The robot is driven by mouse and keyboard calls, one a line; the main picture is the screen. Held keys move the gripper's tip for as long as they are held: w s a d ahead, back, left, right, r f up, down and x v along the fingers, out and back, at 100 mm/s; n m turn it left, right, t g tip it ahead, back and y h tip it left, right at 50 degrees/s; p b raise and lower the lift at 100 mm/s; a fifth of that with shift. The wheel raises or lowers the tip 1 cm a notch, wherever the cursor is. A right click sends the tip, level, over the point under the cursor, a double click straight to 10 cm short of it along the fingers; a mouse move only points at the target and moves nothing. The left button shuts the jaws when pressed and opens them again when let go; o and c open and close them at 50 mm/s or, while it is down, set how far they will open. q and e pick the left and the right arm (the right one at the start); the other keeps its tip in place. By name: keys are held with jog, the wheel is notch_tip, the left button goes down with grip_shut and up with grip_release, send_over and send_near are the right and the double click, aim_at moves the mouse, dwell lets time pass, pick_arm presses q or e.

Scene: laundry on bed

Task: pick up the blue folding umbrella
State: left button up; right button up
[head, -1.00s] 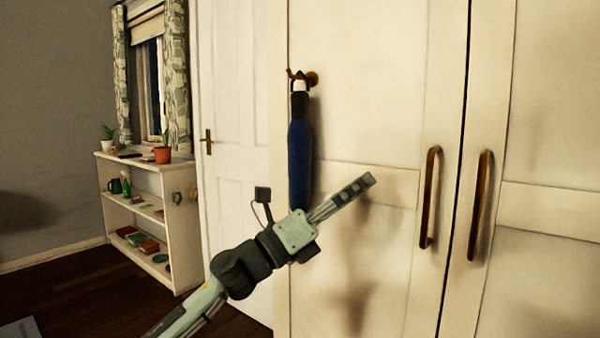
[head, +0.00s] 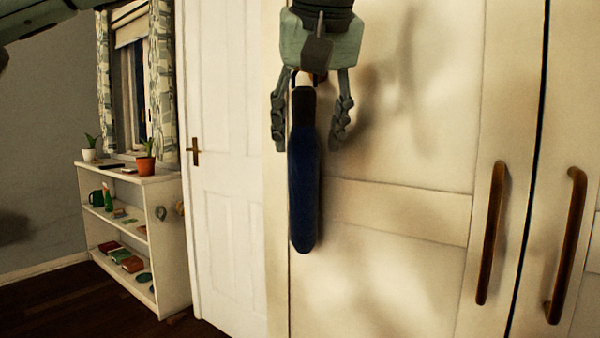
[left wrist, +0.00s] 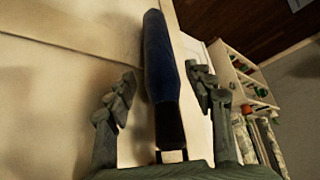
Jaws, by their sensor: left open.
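The blue folding umbrella (head: 303,190) hangs upright against the cream wardrobe front, its black handle end at the top. My left gripper (head: 308,145) points down over the umbrella's upper part, with one finger on each side of it. The fingers are open, and the right finger stands clearly apart from the umbrella. In the left wrist view the umbrella (left wrist: 160,65) lies between the two spread fingers of the left gripper (left wrist: 162,85). My gripper's palm hides most of the hook that was above the handle. My right gripper is not in view.
A white door (head: 225,130) stands to the left. A low white shelf (head: 165,225) with plants and small items stands further left, below the window.

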aim_at(305, 170)
pick_arm(q)
jog(key=x, duration=0.7)
jog(key=shift+f, duration=0.1)
jog(key=shift+d, duration=0.1)
jog(key=c, duration=1.2)
